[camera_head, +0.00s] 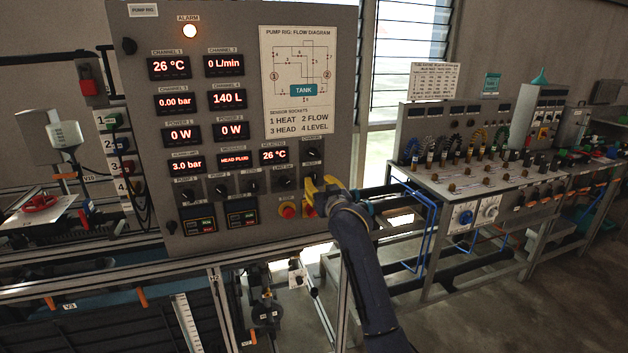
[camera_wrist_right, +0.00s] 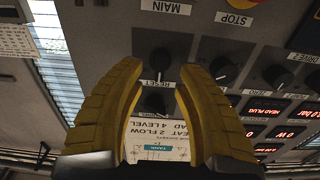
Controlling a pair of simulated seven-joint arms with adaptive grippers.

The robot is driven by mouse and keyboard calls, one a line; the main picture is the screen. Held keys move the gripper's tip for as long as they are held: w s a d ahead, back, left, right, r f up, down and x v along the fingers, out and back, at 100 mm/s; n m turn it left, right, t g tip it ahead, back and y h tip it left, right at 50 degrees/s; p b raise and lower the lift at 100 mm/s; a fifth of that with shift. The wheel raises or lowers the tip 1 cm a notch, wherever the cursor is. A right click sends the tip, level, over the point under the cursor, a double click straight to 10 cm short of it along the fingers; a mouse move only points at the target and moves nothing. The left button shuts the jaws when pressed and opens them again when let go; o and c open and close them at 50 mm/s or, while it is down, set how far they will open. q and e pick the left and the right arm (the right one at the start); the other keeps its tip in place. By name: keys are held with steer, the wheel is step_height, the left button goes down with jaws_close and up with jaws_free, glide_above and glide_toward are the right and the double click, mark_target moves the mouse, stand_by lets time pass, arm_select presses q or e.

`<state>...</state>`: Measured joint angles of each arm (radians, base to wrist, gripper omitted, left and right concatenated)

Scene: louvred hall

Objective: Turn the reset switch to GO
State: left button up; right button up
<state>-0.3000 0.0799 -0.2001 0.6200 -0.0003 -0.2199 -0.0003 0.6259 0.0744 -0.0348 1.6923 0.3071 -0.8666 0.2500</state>
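The reset switch (camera_wrist_right: 161,61) is a dark round knob on the grey pump rig panel (camera_head: 215,20). The wrist view is upside down and shows its RESET label beside it. In the head view the switch (camera_head: 312,178) is at the panel's lower right, just above my gripper. My left gripper is out of view.
A red button (camera_head: 287,210) is left of my gripper. The alarm lamp (camera_head: 190,31) glows. A workbench (camera_head: 480,190) stands at the right.

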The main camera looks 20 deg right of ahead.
mark_target(315, 180)
steer(key=shift+w, duration=1)
steer(key=shift+w, duration=0.1)
steer(key=shift+w+a, duration=0.1)
steer(key=shift+w, duration=0.7)
jaws_close()
